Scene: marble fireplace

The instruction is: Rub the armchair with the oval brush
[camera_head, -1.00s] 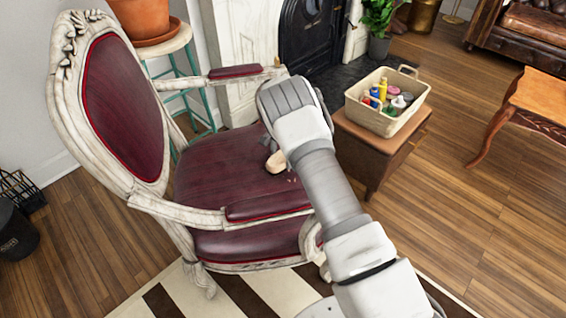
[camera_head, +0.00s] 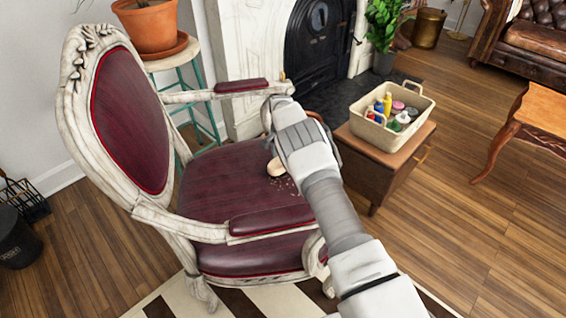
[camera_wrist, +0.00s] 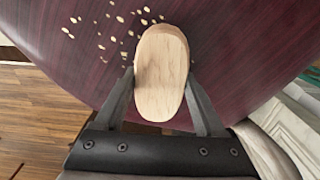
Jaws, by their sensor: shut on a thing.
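The armchair (camera_head: 218,183) has a carved whitish frame and dark red upholstery. Its seat fills much of the wrist view (camera_wrist: 235,50). The oval brush is a pale wooden piece (camera_wrist: 162,75) between the two fingers of my gripper (camera_wrist: 160,95), which is shut on it. In the head view the brush (camera_head: 275,167) shows beside my wrist, over the front part of the seat. Several pale crumbs (camera_head: 288,184) lie on the seat next to it. The brush's underside is hidden, so I cannot tell whether it touches the seat.
A potted plant (camera_head: 150,28) on a teal-legged stool (camera_head: 180,95) is behind the chair. The armrests (camera_head: 270,220) flank the seat.

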